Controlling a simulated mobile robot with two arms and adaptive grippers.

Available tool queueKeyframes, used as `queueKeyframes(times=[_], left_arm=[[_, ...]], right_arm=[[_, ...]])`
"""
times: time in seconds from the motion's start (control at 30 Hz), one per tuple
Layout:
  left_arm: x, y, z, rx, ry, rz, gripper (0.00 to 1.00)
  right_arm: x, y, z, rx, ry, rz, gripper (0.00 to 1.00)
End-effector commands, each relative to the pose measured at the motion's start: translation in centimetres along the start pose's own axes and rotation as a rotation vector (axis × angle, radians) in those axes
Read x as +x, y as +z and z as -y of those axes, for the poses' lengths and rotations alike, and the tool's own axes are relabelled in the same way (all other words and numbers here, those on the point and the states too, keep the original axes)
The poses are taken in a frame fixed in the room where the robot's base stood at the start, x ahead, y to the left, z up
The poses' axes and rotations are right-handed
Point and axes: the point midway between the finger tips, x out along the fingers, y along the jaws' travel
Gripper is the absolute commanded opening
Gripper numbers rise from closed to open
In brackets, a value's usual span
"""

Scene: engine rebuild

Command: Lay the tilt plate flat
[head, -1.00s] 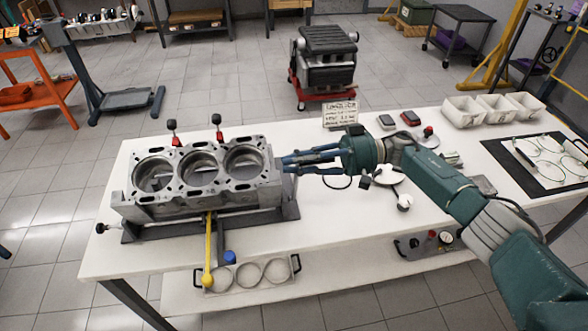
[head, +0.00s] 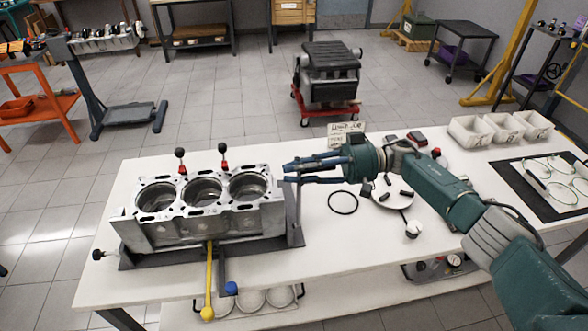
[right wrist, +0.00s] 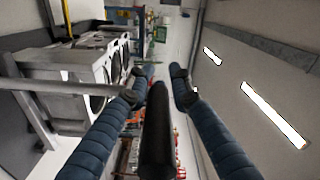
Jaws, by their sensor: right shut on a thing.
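A grey engine block (head: 155,237) with three open bores sits on the left half of the white table, mounted on a dark grey fixture (head: 293,215) that I take for the tilt plate and its frame. The block's top face now looks near level. A yellow lever (head: 209,262) sticks out at the front. My right gripper (head: 291,173) is at the block's right end. In the right wrist view its blue fingers flank a black cylindrical grip (right wrist: 157,130), beside a grey bar (right wrist: 80,88). The fingers hide where bar and grip meet. My left gripper is not in view.
Right of the block lie a black ring (head: 342,202) and a round white dish (head: 392,195) with small dark parts. White bins (head: 470,132) and a black mat (head: 535,190) are at the right. A small sign (head: 346,128) stands behind my right gripper.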

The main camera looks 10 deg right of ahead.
Motion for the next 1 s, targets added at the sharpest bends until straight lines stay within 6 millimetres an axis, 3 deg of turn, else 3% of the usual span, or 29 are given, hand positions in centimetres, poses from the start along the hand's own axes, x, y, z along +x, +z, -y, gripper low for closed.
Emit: queueKeyframes(times=[0.03, 0.37, 0.4, 0.47, 1.0], left_arm=[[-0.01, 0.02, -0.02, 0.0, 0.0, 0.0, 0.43], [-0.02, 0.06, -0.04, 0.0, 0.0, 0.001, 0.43], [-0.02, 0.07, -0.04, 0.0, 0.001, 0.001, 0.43], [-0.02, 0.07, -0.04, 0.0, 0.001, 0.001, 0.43], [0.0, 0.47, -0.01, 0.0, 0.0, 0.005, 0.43]], right_arm=[[-0.61, -0.9, -0.07, -0.012, 0.014, -0.023, 0.0], [-0.67, -1.06, 0.01, -0.013, 0.013, -0.026, 0.0], [-0.67, -1.07, 0.02, -0.013, 0.013, -0.026, 0.26], [-0.67, -1.07, 0.02, -0.013, 0.013, -0.026, 0.37], [-0.72, -0.56, -0.32, -0.004, 0.016, -0.017, 0.37]])
